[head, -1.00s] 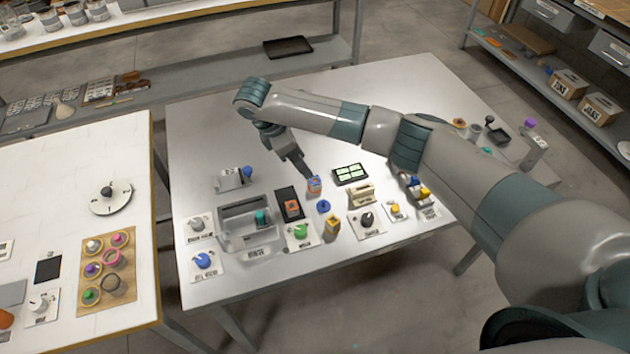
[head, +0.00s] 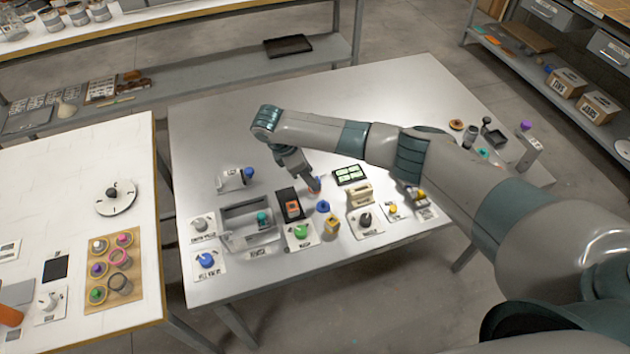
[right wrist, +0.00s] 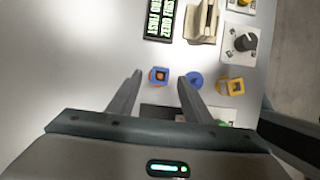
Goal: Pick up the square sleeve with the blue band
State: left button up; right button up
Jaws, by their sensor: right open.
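The square sleeve with the blue band (right wrist: 159,76) stands on the metal table, blue around an orange middle. In the right wrist view it appears between my two open fingertips, with a gap on each side. My right gripper (right wrist: 160,80) is open and empty; its height above the table is hard to judge. In the head view my right gripper (head: 316,187) covers most of the sleeve, and only a bit of blue shows beside the fingers. My left gripper is in neither view.
A blue round piece (right wrist: 194,80) sits close to the right finger, with a yellow square sleeve (right wrist: 231,86) beyond it. A black tray with an orange square (head: 291,205), a grey bin (head: 249,241) and a green-lit panel (head: 351,175) surround the spot.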

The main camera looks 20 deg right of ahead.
jog(key=shift+x, duration=1.1)
jog(key=c, duration=1.1)
